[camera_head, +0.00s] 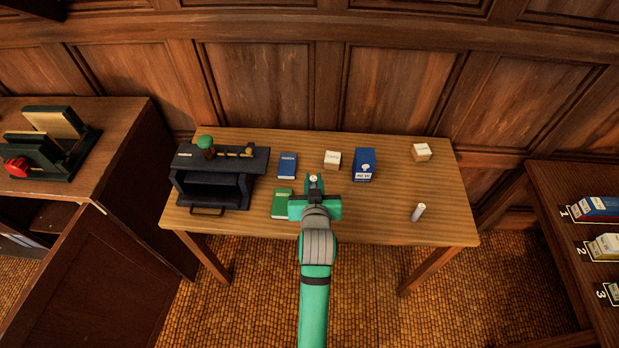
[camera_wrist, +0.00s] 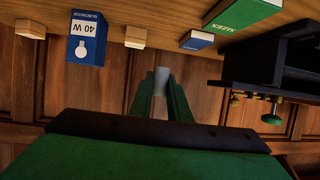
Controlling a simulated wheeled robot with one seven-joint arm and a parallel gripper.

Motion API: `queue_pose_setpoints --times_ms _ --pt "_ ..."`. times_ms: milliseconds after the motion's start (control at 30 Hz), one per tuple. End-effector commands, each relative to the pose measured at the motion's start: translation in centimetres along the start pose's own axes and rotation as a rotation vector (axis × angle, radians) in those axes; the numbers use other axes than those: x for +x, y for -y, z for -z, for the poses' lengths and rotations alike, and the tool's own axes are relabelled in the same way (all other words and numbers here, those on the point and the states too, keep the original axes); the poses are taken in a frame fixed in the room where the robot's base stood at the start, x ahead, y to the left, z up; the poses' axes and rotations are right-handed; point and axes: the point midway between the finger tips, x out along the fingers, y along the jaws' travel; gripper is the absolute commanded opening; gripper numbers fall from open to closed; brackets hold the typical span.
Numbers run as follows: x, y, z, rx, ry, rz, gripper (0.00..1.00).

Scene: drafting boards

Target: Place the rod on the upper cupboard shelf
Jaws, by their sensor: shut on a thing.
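My gripper (camera_head: 314,186) is above the middle of the wooden table, shut on a short pale grey rod (camera_head: 313,177). In the wrist view the rod (camera_wrist: 161,77) sticks out between the two green fingers (camera_wrist: 161,93); its lower part is hidden. A similar pale cylinder (camera_head: 418,212) stands on the table's right side, apart from my gripper. The cupboard (camera_head: 170,190) is at the left, with its door (camera_head: 95,275) swung open towards the front. A bit of a shelf (camera_head: 52,216) shows inside; most of the inside is hidden.
The table (camera_head: 385,225) holds a black desk unit (camera_head: 245,185), blue (camera_head: 288,165) and green (camera_head: 282,203) books, a blue bulb box (camera_head: 365,166) and two small boxes. A dark green stand (camera_head: 60,150) is on the cupboard. A numbered side table (camera_head: 570,250) is at right.

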Motion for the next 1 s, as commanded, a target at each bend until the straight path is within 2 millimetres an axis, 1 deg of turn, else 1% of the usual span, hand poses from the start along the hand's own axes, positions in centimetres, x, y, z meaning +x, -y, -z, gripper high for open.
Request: queue_pose_setpoints --times_ms 33,133,300,400,500,667,733,900,1000 --pt "1.3 -0.1 0.1 0.0 -0.001 -0.003 0.0" --pt "3.6 0.1 0.0 0.001 -0.001 -0.005 0.0" --pt "6.8 0.9 -1.9 -0.001 0.002 0.002 0.0" --pt "8.3 1.3 -2.7 -0.003 0.001 0.005 0.0" --pt "9.2 1.5 -3.2 -0.003 0.001 0.006 0.0" --pt "9.9 1.5 -3.5 -0.003 0.0 0.006 0.0" --pt "10.4 1.6 -3.9 -0.003 0.0 0.006 0.0" --pt "11.2 1.5 -6.2 -0.002 0.002 0.005 0.0" --pt "11.4 1.4 -6.5 -0.002 -0.001 0.004 0.0"
